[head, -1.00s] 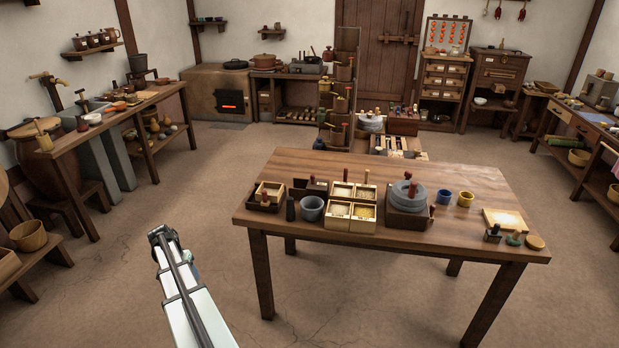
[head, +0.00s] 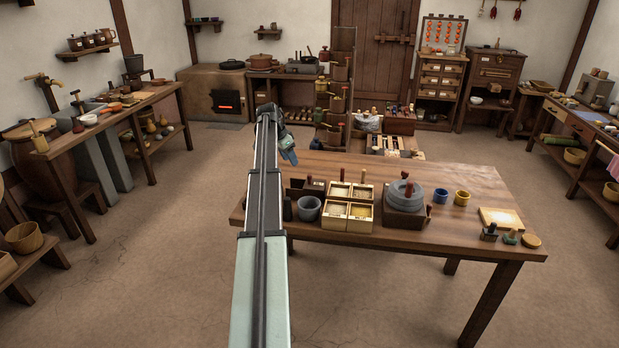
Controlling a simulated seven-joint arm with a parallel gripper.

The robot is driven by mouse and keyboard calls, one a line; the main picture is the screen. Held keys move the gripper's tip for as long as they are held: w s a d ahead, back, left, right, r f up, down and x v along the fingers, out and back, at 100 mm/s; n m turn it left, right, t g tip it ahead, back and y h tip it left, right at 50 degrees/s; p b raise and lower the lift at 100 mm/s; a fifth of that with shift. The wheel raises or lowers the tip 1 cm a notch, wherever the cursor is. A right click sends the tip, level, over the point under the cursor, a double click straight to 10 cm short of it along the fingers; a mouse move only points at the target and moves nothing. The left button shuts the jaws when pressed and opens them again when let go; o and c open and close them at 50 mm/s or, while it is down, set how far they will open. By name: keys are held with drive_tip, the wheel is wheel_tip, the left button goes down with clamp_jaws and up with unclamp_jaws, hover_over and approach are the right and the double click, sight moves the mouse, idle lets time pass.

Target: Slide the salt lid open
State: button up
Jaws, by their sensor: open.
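My gripper (head: 288,155) is at the end of my raised arm in the head view, over the back left part of the wooden table (head: 470,228). It is small here and its fingers point down and right; they are open, with nothing seen between them. My arm hides the table's left end, where a small dark box with a pale top stood in the earlier view; this may be the salt box, but I see no label. A dark wooden box (head: 296,186) shows just right of my arm, below the gripper. I cannot make out a salt lid.
A grey pot (head: 308,209) and a pale divided box (head: 347,224) stand near the table's front edge. A stone quern (head: 405,196), a blue cup (head: 441,195) and a yellow cup (head: 462,197) stand to the right. A tall stepped rack (head: 340,80) rises behind the table.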

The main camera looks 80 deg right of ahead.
sight(309, 176)
drive_tip(key=shift+m, duration=0.4)
drive_tip(key=s+d+f, duration=0.1)
drive_tip(key=s+f, duration=0.1)
drive_tip(key=f, duration=0.1)
drive_tip(key=s+d+f, duration=0.2)
drive_tip(key=f, duration=0.2)
drive_tip(key=s+d+f, duration=0.2)
drive_tip(key=s+f, duration=0.1)
drive_tip(key=f, duration=0.1)
drive_tip(key=shift+d+f, duration=0.1)
drive_tip(key=shift+d, duration=0.05)
clamp_jaws()
idle(0.4)
